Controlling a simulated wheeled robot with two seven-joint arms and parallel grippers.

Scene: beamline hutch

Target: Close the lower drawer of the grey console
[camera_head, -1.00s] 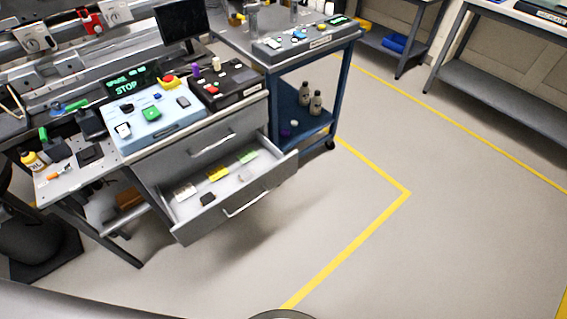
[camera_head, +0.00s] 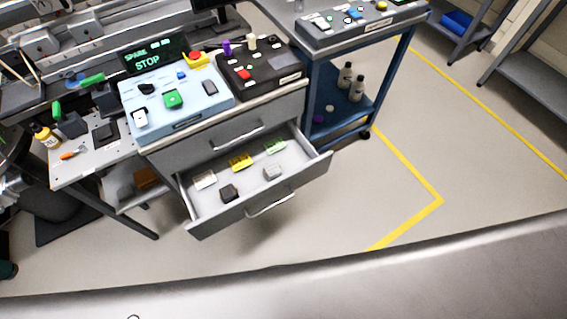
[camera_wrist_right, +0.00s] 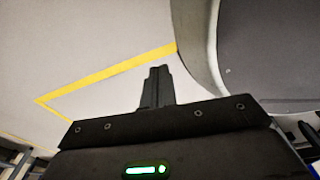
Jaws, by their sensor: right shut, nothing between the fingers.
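The grey console (camera_head: 165,158) stands left of centre in the head view. Its lower drawer (camera_head: 215,219) is pulled well out, and its bar handle (camera_head: 270,203) is on the front. The upper drawer (camera_head: 212,141) is shut. My right gripper (camera_wrist_right: 157,75) shows in the right wrist view, shut and empty over bare floor, with the drawer out of that view. My left gripper is not in view.
A blue trolley (camera_head: 320,100) with bottles stands right of the console. A light blue control box (camera_head: 176,104) and a black box (camera_head: 262,75) sit on the console top. The floor in front of the drawer is clear, with yellow tape (camera_head: 408,165) to the right.

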